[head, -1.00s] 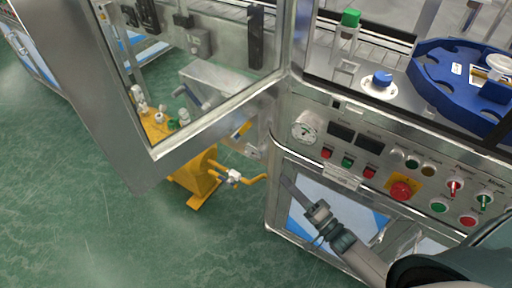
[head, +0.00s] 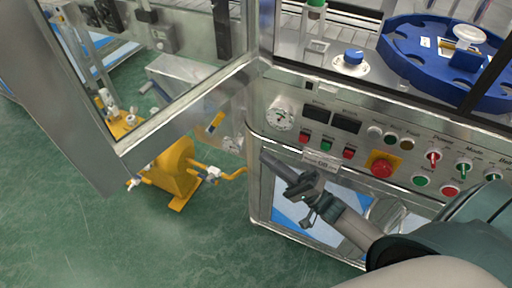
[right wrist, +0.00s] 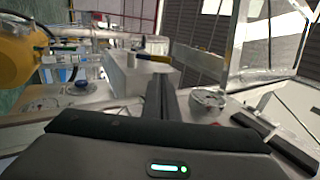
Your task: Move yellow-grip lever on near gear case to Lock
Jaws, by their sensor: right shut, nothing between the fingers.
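The yellow-grip lever (head: 215,123) shows in the head view just below the lower frame of the glass door, at the left side of the machine. In the right wrist view a yellow and dark grip (right wrist: 153,58) lies across the top of a pale grey case (right wrist: 138,78). My right gripper (head: 266,158) is shut and empty. It is in front of the control panel's left end, to the right of and below the lever, apart from it. In the right wrist view its dark fingers (right wrist: 162,88) point toward the grey case. My left gripper is not in view.
The open glass door's frame (head: 185,118) hangs over the lever area. The control panel has a red emergency button (head: 382,166) and a gauge (head: 280,114). Green floor (head: 80,230) is clear at left.

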